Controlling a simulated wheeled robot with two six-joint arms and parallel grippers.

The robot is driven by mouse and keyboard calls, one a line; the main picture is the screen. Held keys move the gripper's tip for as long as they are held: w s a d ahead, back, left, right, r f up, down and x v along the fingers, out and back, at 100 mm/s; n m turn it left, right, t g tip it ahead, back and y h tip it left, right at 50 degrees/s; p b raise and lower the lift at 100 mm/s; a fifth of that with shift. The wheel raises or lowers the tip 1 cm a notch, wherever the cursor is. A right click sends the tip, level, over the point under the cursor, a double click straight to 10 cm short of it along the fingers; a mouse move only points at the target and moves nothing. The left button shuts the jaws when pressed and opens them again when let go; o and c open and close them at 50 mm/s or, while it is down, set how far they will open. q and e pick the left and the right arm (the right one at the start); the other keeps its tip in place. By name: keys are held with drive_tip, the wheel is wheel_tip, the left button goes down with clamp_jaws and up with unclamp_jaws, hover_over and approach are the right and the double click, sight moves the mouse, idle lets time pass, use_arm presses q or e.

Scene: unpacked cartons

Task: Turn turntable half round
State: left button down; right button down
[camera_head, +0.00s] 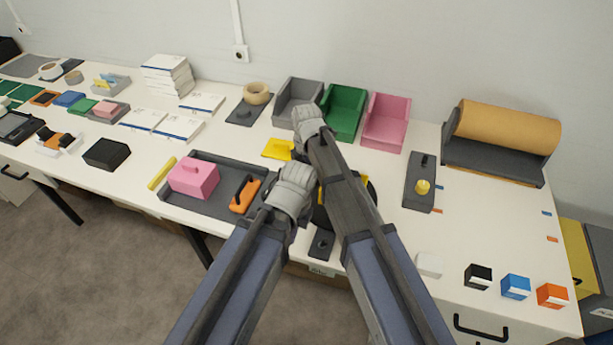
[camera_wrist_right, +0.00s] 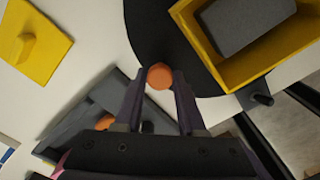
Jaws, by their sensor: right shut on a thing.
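The turntable is a black disc (camera_wrist_right: 150,28), seen in part in the right wrist view. A yellow open box (camera_wrist_right: 285,62) with a grey block (camera_wrist_right: 245,22) inside stands on it. An orange round knob (camera_wrist_right: 160,76) at the disc's edge is between the fingertips of my right gripper (camera_wrist_right: 160,92), which is shut on it. In the head view my arms hide most of the turntable, and only dark and yellow parts show beside them. My left wrist (camera_head: 292,188) is left of the turntable; its fingers are hidden.
A yellow lid with a knob (camera_head: 278,149) lies left of the turntable. A grey tray (camera_head: 215,207) with a pink box (camera_head: 194,178) and an orange-handled tool (camera_head: 244,194) is further left. Grey, green and pink bins (camera_head: 386,124) stand behind. Free table lies to the right.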

drive_tip(key=c, duration=0.5)
unclamp_jaws()
wheel_tip(320, 180, up, 8)
drive_tip(key=p, duration=0.8)
use_arm(q)
wheel_tip(320, 180, up, 8)
drive_tip(key=shift+f, duration=0.15)
use_arm(e)
drive_tip(key=shift+f, duration=0.1)
